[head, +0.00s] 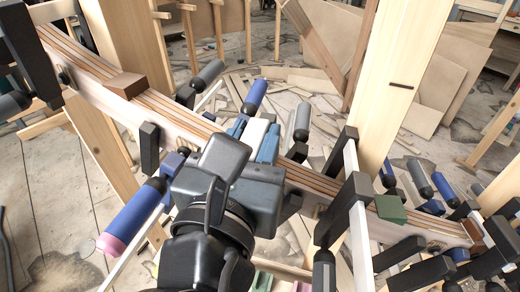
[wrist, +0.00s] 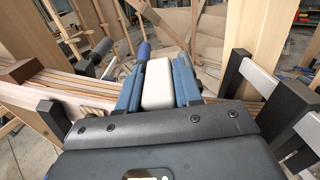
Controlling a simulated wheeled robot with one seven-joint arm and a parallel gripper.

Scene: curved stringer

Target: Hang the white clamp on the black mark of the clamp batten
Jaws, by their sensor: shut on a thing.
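My gripper (head: 253,132) is at the middle of the curved stringer, with its blue fingers closed on both sides of a white piece (head: 254,142). In the wrist view the white piece (wrist: 158,85) looks like a rounded block between the two blue fingers (wrist: 158,88). I take it to be part of the white clamp; the rest of it is hidden behind my gripper. A short dark mark (head: 401,86) shows on a tall pale board (head: 395,60) at the right, apart from my gripper. I take that board to be the clamp batten.
The laminated curved stringer (head: 165,108) runs from upper left to lower right, with a brown block (head: 126,85) on it. Black-jawed clamps with pale bars (head: 360,240) and a blue-handled one (head: 133,217) crowd around my gripper. A green block (head: 390,208) sits to the right. Boards litter the floor behind.

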